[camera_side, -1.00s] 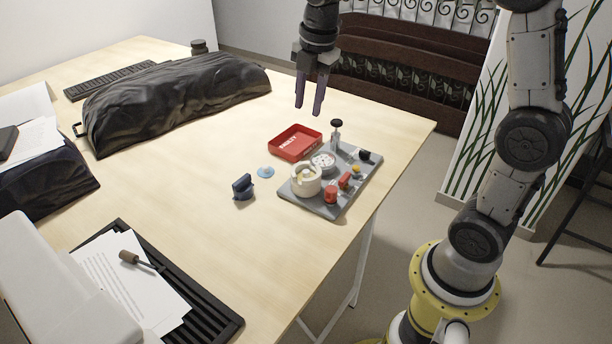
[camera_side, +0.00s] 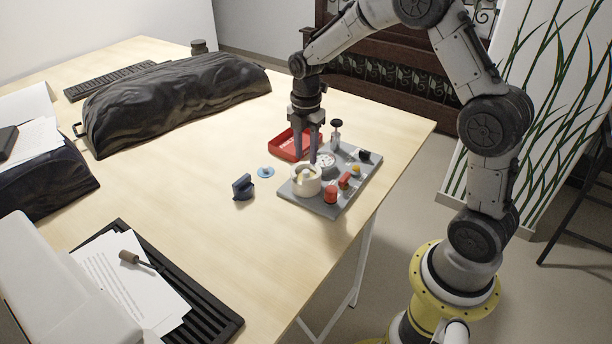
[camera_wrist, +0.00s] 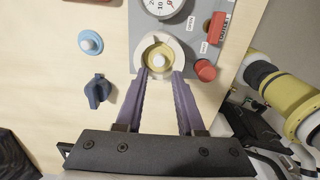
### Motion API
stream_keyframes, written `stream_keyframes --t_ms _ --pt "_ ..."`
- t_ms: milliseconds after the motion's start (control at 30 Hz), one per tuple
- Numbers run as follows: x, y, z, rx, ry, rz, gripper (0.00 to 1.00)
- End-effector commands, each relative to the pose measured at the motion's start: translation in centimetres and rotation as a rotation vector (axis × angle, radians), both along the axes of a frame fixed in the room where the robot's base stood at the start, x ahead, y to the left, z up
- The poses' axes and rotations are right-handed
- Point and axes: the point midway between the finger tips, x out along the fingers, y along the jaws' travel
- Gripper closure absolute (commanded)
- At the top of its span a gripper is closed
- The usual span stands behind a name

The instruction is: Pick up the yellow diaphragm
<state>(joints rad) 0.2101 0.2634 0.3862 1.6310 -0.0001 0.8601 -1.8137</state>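The yellow diaphragm (camera_wrist: 159,61) is a small round piece with a pale centre. It sits inside the cream ring-shaped housing (camera_side: 307,190) on the grey panel. In the side view only a bit of yellow shows inside the housing. My gripper (camera_wrist: 160,76) is open, with its two purple fingers pointing at the housing. In the wrist view the fingertips appear on either side of the housing's near edge, with nothing between them. In the side view my gripper (camera_side: 306,158) is just above and behind the housing. Whether it touches the housing cannot be told.
The grey panel (camera_side: 330,208) also carries a dial (camera_side: 326,159), a red knob (camera_side: 331,194), a red lever and a tall black-topped knob (camera_side: 337,124). A red tray (camera_side: 283,149) stands behind. A blue disc (camera_side: 265,172) and a dark blue knob (camera_side: 243,187) lie left.

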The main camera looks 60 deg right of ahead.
Motion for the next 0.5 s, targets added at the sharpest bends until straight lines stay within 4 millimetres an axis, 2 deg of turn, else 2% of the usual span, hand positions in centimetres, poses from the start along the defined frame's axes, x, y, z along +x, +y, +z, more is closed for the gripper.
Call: stream_keyframes --t_ms 300,500 --pt "0.1 -0.2 -4.2 0.001 0.005 0.000 0.62" --pt "0.1 -0.2 -5.2 0.000 0.002 0.000 0.62"
